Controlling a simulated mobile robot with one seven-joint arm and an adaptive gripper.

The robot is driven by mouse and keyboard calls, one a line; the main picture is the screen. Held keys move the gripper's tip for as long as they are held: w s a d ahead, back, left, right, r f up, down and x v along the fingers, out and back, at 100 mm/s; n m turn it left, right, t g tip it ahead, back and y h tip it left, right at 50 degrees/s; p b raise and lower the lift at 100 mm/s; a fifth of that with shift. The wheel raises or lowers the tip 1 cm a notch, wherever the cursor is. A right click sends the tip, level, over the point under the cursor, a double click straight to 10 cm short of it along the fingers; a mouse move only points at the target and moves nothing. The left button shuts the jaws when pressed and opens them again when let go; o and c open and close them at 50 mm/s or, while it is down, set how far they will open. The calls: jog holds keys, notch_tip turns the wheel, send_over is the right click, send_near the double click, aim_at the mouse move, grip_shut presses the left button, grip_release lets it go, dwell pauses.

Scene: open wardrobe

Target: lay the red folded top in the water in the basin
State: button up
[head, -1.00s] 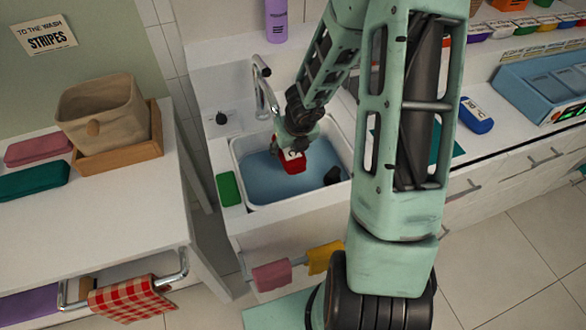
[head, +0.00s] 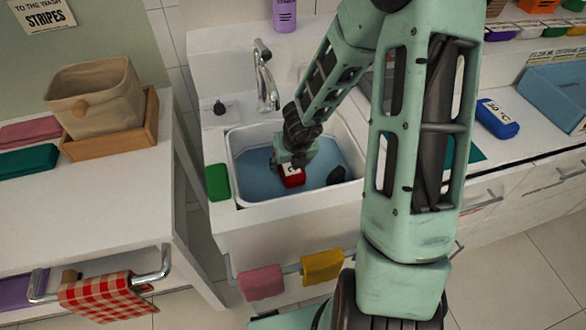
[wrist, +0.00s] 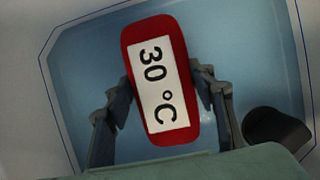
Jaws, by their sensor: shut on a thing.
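The red folded top (head: 291,176) has a white label reading "30 °C", which is clear in the wrist view (wrist: 158,80). My gripper (head: 288,166) is shut on it, with one finger on each side in the wrist view (wrist: 160,90). The top is inside the white basin (head: 240,192), low over or at the blue water (head: 258,178). I cannot tell whether it touches the water. My gripper hides part of the top in the head view.
A dark object (head: 336,175) sits at the basin's right side and shows in the wrist view (wrist: 275,132). A green block (head: 217,182) lies on the left rim. The tap (head: 266,78) stands behind. Pink (head: 261,282) and yellow (head: 322,266) cloths hang in front.

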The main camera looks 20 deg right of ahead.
jog(key=shift+f, duration=0.15)
jog(key=shift+f, duration=0.15)
jog(key=o, duration=1.3)
jog(key=shift+r, duration=0.4)
jog(key=p+v, duration=0.7)
jog(key=v, duration=0.4)
jog(key=shift+s+r+p, duration=0.2)
jog(key=shift+r+p, duration=0.15)
jog(key=shift+p, duration=0.05)
